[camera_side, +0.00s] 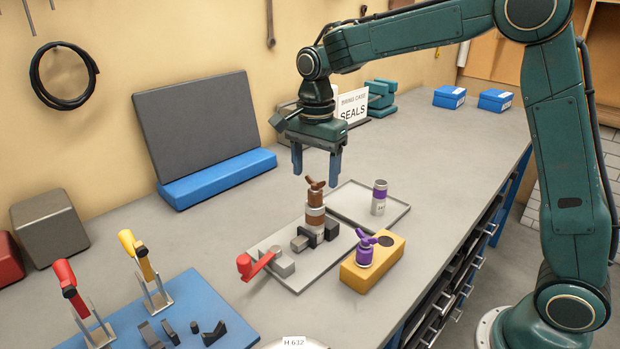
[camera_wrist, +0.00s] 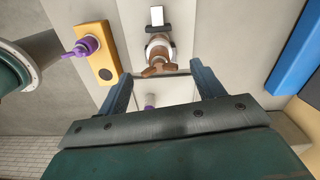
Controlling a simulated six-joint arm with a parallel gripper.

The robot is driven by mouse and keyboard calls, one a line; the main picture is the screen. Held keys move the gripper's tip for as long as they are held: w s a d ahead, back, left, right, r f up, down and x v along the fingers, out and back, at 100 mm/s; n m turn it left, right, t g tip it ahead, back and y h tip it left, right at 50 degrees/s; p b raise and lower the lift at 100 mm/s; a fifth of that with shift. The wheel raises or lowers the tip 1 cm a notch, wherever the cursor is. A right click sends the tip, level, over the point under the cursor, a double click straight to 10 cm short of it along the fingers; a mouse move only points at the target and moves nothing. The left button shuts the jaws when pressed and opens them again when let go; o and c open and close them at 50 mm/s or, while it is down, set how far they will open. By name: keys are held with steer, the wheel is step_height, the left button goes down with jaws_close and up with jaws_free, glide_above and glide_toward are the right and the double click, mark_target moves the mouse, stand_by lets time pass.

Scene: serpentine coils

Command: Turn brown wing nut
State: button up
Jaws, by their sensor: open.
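The brown wing nut (camera_side: 315,185) sits on top of an upright brown and silver cylinder (camera_side: 315,217), which stands on a grey plate held between dark blocks. In the wrist view the brown wing nut (camera_wrist: 158,66) shows just beyond the space between my fingertips.
A purple wing nut (camera_side: 366,247) sits on a yellow block (camera_side: 372,264) at the right front. A purple-banded cylinder (camera_side: 379,197) stands on a grey tray (camera_side: 351,201) behind. A red-handled clamp (camera_side: 257,264) is at the plate's left. A blue mat (camera_side: 190,312) holds tools.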

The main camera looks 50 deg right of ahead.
mark_target(318, 178)
steer(key=shift+r, duration=0.1)
step_height(318, 178, up, 14)
steer(key=shift+f, duration=0.2)
stand_by(0.6)
steer(key=shift+s, duration=0.15)
steer(key=s+d+n+t, duration=0.25)
steer(key=s+n, duration=0.65)
steer(key=s, duration=0.6)
steer(key=s+f+n+t, duration=0.3)
steer(key=s+f+n, duration=0.4)
steer(key=s, duration=0.5)
steer(key=shift+d+f, duration=0.3)
steer(key=shift+f, duration=0.55)
